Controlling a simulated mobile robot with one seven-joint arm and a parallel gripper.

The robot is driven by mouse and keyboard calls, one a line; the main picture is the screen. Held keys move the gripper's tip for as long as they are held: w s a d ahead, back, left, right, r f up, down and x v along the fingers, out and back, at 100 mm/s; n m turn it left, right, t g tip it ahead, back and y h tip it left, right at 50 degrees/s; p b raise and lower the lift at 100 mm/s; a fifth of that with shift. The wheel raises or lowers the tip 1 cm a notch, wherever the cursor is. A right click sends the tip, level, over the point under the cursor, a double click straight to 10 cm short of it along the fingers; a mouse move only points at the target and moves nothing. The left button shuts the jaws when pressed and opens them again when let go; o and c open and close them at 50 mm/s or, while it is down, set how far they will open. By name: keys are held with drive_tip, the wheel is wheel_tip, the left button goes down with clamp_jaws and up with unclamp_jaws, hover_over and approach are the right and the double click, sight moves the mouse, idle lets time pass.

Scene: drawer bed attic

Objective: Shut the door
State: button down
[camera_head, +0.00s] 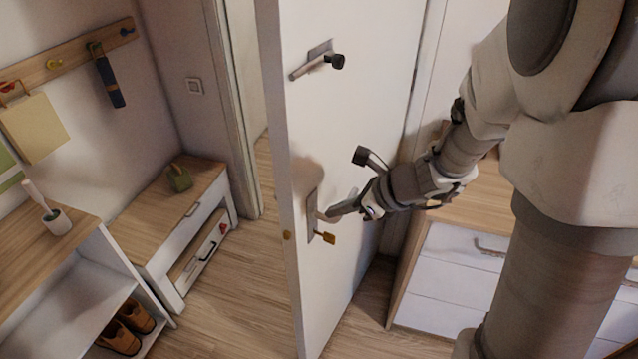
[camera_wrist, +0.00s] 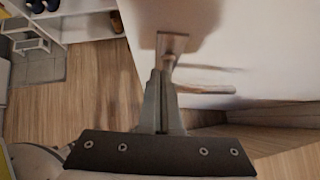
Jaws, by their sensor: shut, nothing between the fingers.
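The white door (camera_head: 345,120) stands ajar in the middle of the head view, its narrow edge towards me. A metal plate (camera_head: 311,217) with a brass-coloured key-like piece (camera_head: 327,238) sits low on its face. My gripper (camera_head: 331,213) is shut and empty in front of this plate; I cannot tell if it touches. In the wrist view the door (camera_wrist: 240,45) fills the upper right. A plate (camera_wrist: 172,43) and a lever (camera_wrist: 205,89) show just beyond and beside my closed fingers (camera_wrist: 160,78). A dark-knobbed handle (camera_head: 318,65) sits higher on the door.
A drawer unit (camera_head: 455,265) stands right of the door, close to my arm. At left are a low bench (camera_head: 165,215), a shelf (camera_head: 60,275) with shoes (camera_head: 125,330), and a wall rack (camera_head: 65,60). Wooden floor (camera_head: 235,290) left of the door is clear.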

sight(308, 206)
drive_tip(key=shift+w+a+r+p, duration=0.15)
drive_tip(key=shift+w+a, duration=0.2)
drive_tip(key=shift+a, duration=0.25)
drive_tip(key=shift+w+a+f+p, duration=0.15)
drive_tip(key=shift+w+a, duration=0.2)
drive_tip(key=shift+a, duration=0.2)
drive_tip(key=shift+w+a, duration=0.35)
drive_tip(key=shift+a, duration=0.15)
